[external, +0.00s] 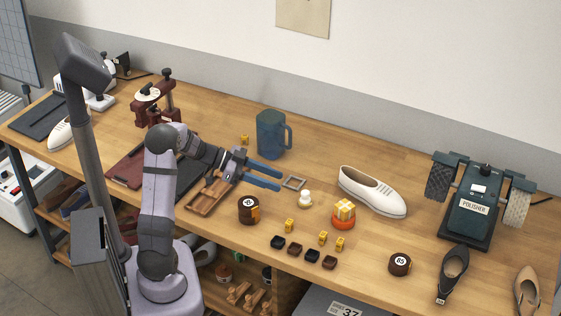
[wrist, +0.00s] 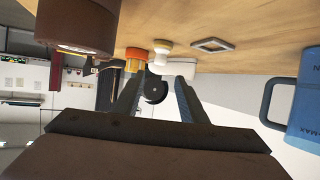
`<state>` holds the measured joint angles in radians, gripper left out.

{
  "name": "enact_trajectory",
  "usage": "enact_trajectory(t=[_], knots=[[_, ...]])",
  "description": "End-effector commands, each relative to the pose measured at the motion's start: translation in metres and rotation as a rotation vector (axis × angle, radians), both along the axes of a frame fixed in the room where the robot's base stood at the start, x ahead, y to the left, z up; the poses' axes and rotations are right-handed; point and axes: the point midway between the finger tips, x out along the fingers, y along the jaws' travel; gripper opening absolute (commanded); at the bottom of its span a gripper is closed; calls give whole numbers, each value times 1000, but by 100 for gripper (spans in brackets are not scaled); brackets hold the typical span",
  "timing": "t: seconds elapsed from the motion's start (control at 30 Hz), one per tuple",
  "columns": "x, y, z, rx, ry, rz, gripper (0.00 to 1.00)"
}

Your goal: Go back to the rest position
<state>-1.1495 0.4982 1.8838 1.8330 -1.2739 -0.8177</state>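My gripper (external: 281,179) is held out over the middle of the workbench (external: 340,270), in front of the blue mug (external: 269,135). Its two blue fingers point right and stand apart, with nothing visible between them. In the wrist view, my gripper's two dark fingers (wrist: 158,80) are also spread with a gap between them. The wrist picture looks upside down, with the bench surface along its top.
Near my gripper are a grey square frame (external: 294,182), a brown tin (external: 248,210), a white knob-like piece (external: 305,199) and an orange tub (external: 343,215). A wooden tray (external: 204,204) lies below my wrist. A white shoe (external: 372,191) and a polisher (external: 474,205) stand right.

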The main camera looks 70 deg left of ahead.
Motion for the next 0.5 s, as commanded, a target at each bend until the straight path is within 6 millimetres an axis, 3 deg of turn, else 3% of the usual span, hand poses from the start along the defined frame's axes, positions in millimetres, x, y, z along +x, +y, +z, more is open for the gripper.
enact_trajectory(t=[0.5], knots=[[-5, 2, 3, 0, 0, 0, 39]])
